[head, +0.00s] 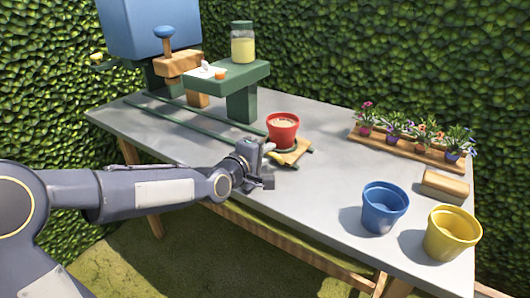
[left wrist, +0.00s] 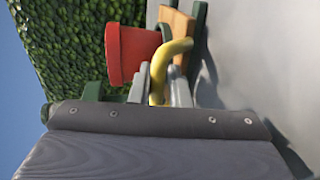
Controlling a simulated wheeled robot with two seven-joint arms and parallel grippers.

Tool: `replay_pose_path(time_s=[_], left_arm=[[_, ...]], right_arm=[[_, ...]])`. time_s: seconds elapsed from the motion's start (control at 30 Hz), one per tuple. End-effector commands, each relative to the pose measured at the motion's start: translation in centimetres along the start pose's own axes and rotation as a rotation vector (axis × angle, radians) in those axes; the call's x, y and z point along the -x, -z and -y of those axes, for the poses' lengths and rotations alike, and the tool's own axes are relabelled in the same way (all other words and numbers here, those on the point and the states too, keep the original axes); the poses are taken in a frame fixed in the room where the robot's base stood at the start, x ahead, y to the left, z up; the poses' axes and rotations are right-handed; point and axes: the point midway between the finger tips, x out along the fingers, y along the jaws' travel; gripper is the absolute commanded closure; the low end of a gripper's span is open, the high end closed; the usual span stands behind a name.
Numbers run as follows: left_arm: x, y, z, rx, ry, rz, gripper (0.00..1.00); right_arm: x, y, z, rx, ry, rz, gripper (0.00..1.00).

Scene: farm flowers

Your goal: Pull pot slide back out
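The pot slide is a small wooden board (head: 297,152) on green rails (head: 185,131), at their near right end on the table. A red pot (head: 283,131) filled with pale soil stands upright on it. In the left wrist view the red pot (left wrist: 128,52) and the board (left wrist: 180,25) show beyond my fingers. A yellow bent handle (left wrist: 175,50) sticks out from the board. My left gripper (left wrist: 160,88) has its two grey fingers close on both sides of this handle, shut on it. In the head view my left gripper (head: 262,167) is at the board's near edge. My right gripper is out of view.
A green stand (head: 240,78) with a jar (head: 243,46) and a blue box (head: 150,28) are at the back left. A blue pot (head: 384,208), yellow pot (head: 452,234), wooden block (head: 444,187) and flower tray (head: 405,146) are right. The table's middle is clear.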

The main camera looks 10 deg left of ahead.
Motion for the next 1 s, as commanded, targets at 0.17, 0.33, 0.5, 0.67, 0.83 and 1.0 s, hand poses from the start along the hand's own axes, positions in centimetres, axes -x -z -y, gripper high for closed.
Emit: replay_pose_path(time_s=[0.17, 0.33, 0.5, 0.67, 0.83, 1.0], left_arm=[[0.0, 0.0, 0.0, 0.000, -0.001, 0.000, 0.70], [0.0, 0.1, -0.1, 0.000, -0.003, -0.003, 0.70], [1.4, 0.3, -0.2, 0.000, -0.004, -0.007, 0.70], [4.2, 0.3, -0.3, -0.002, -0.003, -0.009, 0.70], [6.7, 0.2, -0.4, -0.002, -0.001, -0.006, 0.70], [7.7, 0.0, -0.1, 0.000, -0.001, -0.002, 0.70]], right_arm=[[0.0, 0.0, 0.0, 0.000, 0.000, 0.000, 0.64], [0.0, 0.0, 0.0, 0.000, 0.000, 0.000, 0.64], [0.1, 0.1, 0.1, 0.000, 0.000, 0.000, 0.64], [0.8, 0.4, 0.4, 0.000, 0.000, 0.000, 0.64], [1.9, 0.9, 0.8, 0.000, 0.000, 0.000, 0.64], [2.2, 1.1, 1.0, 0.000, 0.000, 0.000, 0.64]])
